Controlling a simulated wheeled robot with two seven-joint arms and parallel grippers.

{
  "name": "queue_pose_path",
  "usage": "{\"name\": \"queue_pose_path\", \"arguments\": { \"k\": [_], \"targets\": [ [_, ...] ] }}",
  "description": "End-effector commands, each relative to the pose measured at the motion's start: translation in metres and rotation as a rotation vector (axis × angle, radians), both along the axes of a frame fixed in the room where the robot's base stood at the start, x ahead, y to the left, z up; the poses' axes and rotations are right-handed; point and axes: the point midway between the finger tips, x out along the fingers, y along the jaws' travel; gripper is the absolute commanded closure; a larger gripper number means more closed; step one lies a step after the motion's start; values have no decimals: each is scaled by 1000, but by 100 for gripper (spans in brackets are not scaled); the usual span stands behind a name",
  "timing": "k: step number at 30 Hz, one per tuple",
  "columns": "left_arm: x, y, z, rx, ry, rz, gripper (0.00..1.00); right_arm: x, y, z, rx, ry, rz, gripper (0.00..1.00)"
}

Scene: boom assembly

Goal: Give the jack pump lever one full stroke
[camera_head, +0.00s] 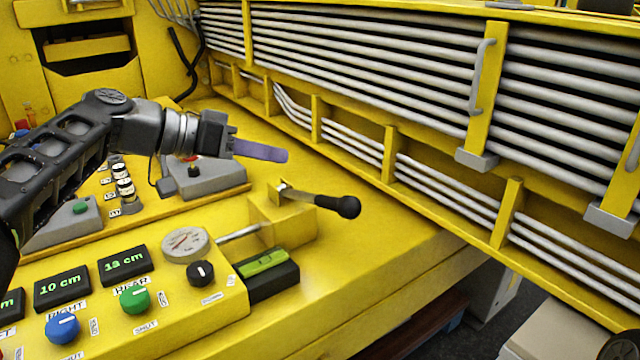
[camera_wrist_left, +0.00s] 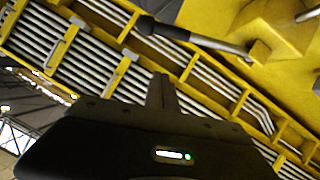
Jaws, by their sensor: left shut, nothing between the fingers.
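The jack pump lever (camera_head: 318,197) is a metal rod with a black knob, coming out of a yellow pump block (camera_head: 283,219) on the yellow bench. It points to the right and lies nearly level. The lever also shows at the top of the left wrist view (camera_wrist_left: 195,38). My left gripper (camera_head: 284,156) is shut and empty, with its purple-grey fingers above and behind the lever, apart from it. The fingers also show in the left wrist view (camera_wrist_left: 161,92). My right gripper is not in view.
A round gauge (camera_head: 185,244), a black knob (camera_head: 201,273) and a green level (camera_head: 264,263) sit in front of the pump. A control panel with displays (camera_head: 62,287) and blue and green knobs is at the lower left. Grey pipes (camera_head: 360,60) in a yellow frame run behind.

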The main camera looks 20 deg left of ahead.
Motion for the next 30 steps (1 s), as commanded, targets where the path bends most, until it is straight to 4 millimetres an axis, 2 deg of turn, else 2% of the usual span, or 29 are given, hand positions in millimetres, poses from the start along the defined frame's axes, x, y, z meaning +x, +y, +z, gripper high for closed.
{"name": "queue_pose_path", "arguments": {
  "k": [5, 11, 23, 30],
  "targets": [
    [3, -2, -2, -1, 2, 0, 100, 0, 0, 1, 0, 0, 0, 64],
    [14, -16, -9, -1, 4, -2, 100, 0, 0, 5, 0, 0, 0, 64],
    [60, -70, -39, -3, 6, -3, 100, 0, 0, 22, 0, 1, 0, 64],
    [49, -74, -71, -1, 4, 2, 100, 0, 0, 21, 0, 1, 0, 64]
  ]
}}
